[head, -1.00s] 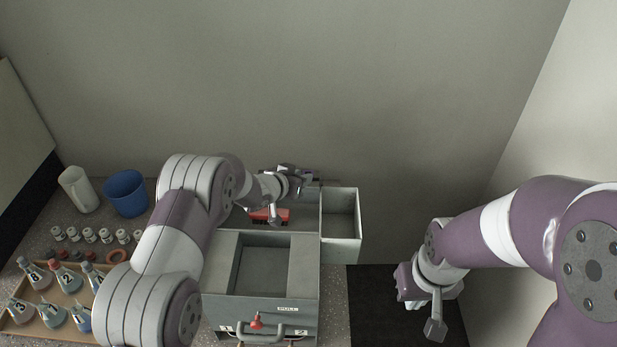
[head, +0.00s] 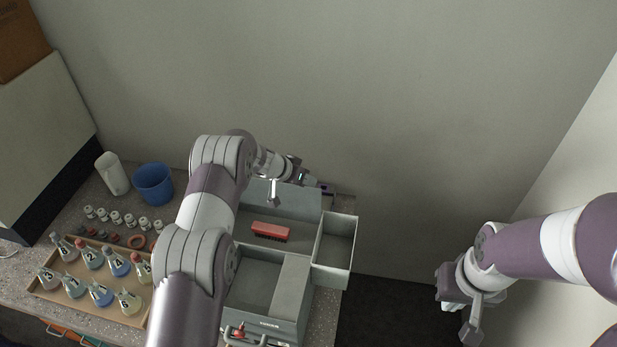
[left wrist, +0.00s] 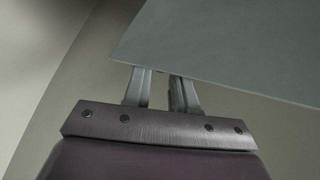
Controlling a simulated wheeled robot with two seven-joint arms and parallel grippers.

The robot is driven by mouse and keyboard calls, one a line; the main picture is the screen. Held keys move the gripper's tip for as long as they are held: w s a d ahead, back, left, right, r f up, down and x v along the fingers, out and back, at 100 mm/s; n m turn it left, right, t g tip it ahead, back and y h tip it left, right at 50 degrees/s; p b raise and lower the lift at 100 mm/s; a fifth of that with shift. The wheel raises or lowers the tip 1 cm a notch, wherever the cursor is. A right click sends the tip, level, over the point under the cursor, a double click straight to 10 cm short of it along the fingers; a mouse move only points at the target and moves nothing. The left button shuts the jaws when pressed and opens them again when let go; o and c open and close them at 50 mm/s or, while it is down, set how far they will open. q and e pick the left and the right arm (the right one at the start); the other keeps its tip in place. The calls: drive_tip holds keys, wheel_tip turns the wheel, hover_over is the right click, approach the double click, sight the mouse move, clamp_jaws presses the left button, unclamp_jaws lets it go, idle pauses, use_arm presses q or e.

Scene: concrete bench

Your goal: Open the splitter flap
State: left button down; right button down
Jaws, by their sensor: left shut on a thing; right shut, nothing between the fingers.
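The grey splitter box (head: 292,318) stands on the bench, with open compartments on top. A grey panel that looks like its flap (head: 292,199) stands tilted up at the back of the box. My left gripper (head: 313,181) is at the panel's upper right edge, shut on it. In the left wrist view the left fingers (left wrist: 160,85) meet the lower edge of the flap (left wrist: 235,45), which hides the fingertips. My right gripper (head: 447,287) is shut and empty, well to the right of the box.
A red brush (head: 270,231) lies in the back compartment. An open side bin (head: 350,262) juts out on the right. A dark area (head: 390,315) lies right.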

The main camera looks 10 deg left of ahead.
use_arm(q)
drive_tip(key=shift+s+d+f, duration=0.1)
drive_tip(key=shift+s+f, duration=0.25)
drive_tip(key=shift+f, duration=0.2)
drive_tip(key=c, duration=1.1)
unclamp_jaws()
drive_tip(key=shift+o, duration=0.7)
drive_tip(key=shift+w+d+r, duration=0.1)
drive_tip(key=shift+w, duration=0.2)
drive_tip(key=b+v, duration=0.4)
drive_tip(key=v, duration=0.8)
drive_tip(key=shift+s+a+r, duration=0.15)
drive_tip(key=shift+a+r, duration=0.1)
